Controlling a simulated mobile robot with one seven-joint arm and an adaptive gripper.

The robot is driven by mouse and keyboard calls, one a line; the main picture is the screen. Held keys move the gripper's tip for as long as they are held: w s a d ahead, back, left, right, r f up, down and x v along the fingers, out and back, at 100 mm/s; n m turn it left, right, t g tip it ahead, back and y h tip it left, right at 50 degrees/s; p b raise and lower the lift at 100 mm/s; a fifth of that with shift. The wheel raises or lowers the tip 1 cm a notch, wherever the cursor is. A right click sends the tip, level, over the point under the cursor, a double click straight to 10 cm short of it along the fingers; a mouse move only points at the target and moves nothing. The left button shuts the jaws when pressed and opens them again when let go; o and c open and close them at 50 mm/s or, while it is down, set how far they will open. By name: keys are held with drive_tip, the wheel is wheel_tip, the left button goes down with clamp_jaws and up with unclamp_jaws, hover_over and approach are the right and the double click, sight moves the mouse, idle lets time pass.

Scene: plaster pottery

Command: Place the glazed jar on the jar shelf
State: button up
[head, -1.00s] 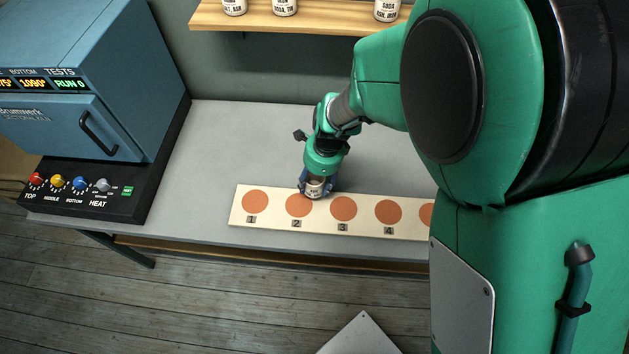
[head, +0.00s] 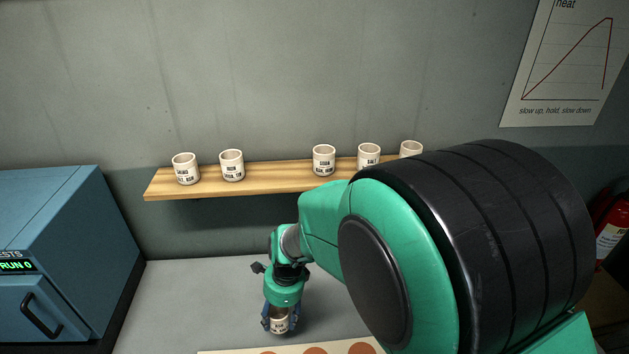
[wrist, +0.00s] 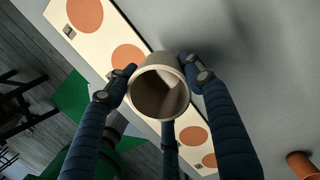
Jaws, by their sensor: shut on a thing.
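The glazed jar (head: 279,324) is a small pale cup with dark lettering. My gripper (head: 280,315) is shut on it, low over the grey bench in the head view. In the wrist view the jar (wrist: 159,92) shows its open mouth, empty inside, with the blue fingers of my gripper (wrist: 160,85) around it. The jar shelf (head: 270,181) is a wooden plank on the wall, above and behind my gripper. Its visible jars stand upright, with a gap between the second and third from the left. My arm hides the shelf's right end.
The numbered board with orange discs (wrist: 130,57) lies beneath the jar. A blue kiln (head: 60,230) stands at the left. Several lettered jars, one of them this jar (head: 232,165), stand on the shelf. A fire extinguisher (head: 612,225) hangs at the right.

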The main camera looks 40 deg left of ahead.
drive_tip(key=w+a+r+p, duration=0.2)
drive_tip(key=w+r+p, duration=0.2)
drive_tip(key=r, duration=0.8)
drive_tip(key=w+a+r+p, duration=0.2)
drive_tip(key=w+r+p, duration=0.3)
drive_tip(key=r, duration=0.7)
drive_tip(key=w+a+r+p, duration=0.2)
drive_tip(key=w+r+p, duration=0.3)
drive_tip(key=r, duration=0.7)
drive_tip(key=shift+a+r+m+t+p, duration=0.2)
drive_tip(key=shift+m+t+p, duration=0.1)
drive_tip(key=shift+p, duration=0.2)
drive_tip(key=shift+w+a, duration=0.1)
drive_tip(key=shift+w, duration=0.05)
drive_tip(key=p, duration=0.3)
hover_over(278, 175)
drive_tip(key=shift+w+f, duration=0.25)
drive_tip(key=shift+f, duration=0.5)
drive_tip(key=shift+f+p, duration=0.4)
drive_tip(key=shift+f, duration=1.35)
drive_tip(key=shift+f, duration=0.1)
